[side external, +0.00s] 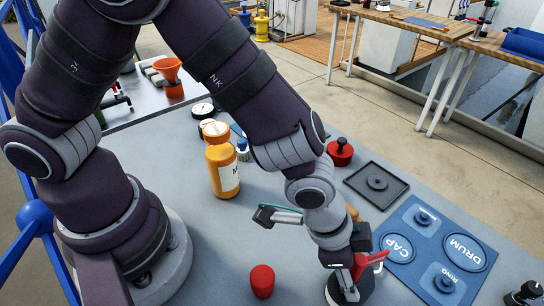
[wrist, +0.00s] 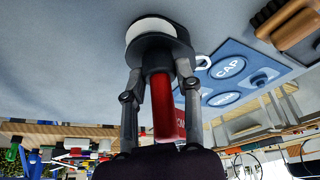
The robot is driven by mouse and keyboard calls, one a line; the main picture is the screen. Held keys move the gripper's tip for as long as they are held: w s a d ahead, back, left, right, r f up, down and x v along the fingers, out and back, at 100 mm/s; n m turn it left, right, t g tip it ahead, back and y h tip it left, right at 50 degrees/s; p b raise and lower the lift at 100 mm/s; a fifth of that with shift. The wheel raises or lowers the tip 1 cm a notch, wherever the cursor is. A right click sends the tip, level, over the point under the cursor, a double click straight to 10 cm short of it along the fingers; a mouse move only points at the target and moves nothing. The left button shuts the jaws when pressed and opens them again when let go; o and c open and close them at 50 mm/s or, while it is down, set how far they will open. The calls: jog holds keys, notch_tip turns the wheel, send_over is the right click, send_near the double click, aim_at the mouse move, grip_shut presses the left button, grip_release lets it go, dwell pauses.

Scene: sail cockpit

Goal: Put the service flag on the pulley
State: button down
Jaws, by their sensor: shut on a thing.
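The service flag is a red upright piece with a side tab, seen in the side external view (side external: 372,262) and in the wrist view (wrist: 165,110), where pale lettering shows on it. My gripper (wrist: 159,72) is shut on its red stem; in the side external view my gripper (side external: 347,275) is low over the front of the table. A dark round piece with a pale disc (wrist: 157,33) is at the fingertips and the stem's end. It looks like the pulley, and also shows in the side external view (side external: 345,296). Whether flag and disc touch is hidden.
A blue board (side external: 408,225) marked CAP, DRUM and RING lies to the right, with a dark tray (side external: 360,190) behind it. A red cap (side external: 262,281) stands left of my gripper. An orange bottle (side external: 219,170) and a red knob (side external: 340,153) stand farther back.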

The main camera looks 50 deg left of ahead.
jog(key=c, duration=0.8)
grip_release()
jog(key=shift+f, duration=0.1)
jog(key=v, duration=1.2)
jog(key=a+r+n+t+y, duration=0.1)
jog(key=a+r+n, duration=0.1)
jog(key=a, duration=0.4)
jog(key=s+a+r+n+y, duration=0.1)
jog(key=a+r+n, duration=0.1)
jog(key=a+n, duration=0.2)
jog(key=s+a+r+n+t+y, duration=0.1)
jog(key=a+n, duration=0.3)
jog(key=a, duration=0.5)
jog(key=shift+s+a+r+t+y, duration=0.15)
jog(key=shift+r+t+y, duration=0.15)
jog(key=shift+r, duration=0.45)
